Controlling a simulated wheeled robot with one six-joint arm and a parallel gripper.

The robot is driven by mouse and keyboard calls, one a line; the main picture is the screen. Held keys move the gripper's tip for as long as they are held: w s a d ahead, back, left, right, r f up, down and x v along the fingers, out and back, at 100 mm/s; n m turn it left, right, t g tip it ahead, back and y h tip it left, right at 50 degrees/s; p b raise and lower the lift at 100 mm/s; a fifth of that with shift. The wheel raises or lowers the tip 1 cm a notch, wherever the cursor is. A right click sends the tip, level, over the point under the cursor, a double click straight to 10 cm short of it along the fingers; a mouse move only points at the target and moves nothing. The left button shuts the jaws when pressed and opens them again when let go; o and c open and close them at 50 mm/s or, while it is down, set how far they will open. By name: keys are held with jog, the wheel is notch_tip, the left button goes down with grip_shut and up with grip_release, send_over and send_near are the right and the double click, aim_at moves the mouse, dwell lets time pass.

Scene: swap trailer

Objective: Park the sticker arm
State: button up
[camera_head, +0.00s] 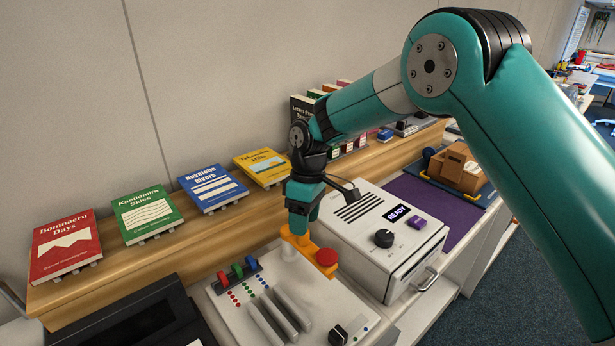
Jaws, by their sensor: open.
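An orange arm with a round red cap (326,258) at its right end sits over the white panel; it looks like the sticker arm. A pale round post (289,252) stands under its left end. My gripper (299,222) points down right above that left end. It is open, but its fingertips are small and partly hidden, so I cannot tell whether they touch the orange part.
The white panel (225,302) has coloured switches and long upright plates. A white machine (375,235) reading "READY" stands close on the right. Books (148,213) line the wooden shelf behind. A purple mat (428,203) lies beyond the machine.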

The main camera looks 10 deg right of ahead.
jog(key=p+v, duration=0.1)
jog(key=v, duration=1.4)
jog(key=shift+p, duration=0.35)
jog(key=shift+s, duration=0.1)
jog(key=s+d+r+m+y, duration=0.1)
jog(key=s+r, duration=0.1)
jog(key=s, duration=0.3)
jog(key=s+d+r+m+t, duration=0.1)
jog(key=s+d+r, duration=0.1)
jog(key=s, duration=0.4)
jog(key=s+d+r+m+y, duration=0.1)
jog(key=s+r, duration=0.2)
jog(key=s, duration=0.2)
jog(key=s+d+f+m, duration=0.1)
jog(key=s+d+f, duration=0.1)
jog(key=s, duration=0.6)
jog(key=s+d+f+m+t+y, duration=0.1)
jog(key=s+d, duration=0.1)
jog(key=s, duration=0.6)
jog(key=shift+d+f, duration=0.25)
jog(key=shift+f, duration=0.1)
jog(key=shift+s, duration=0.1)
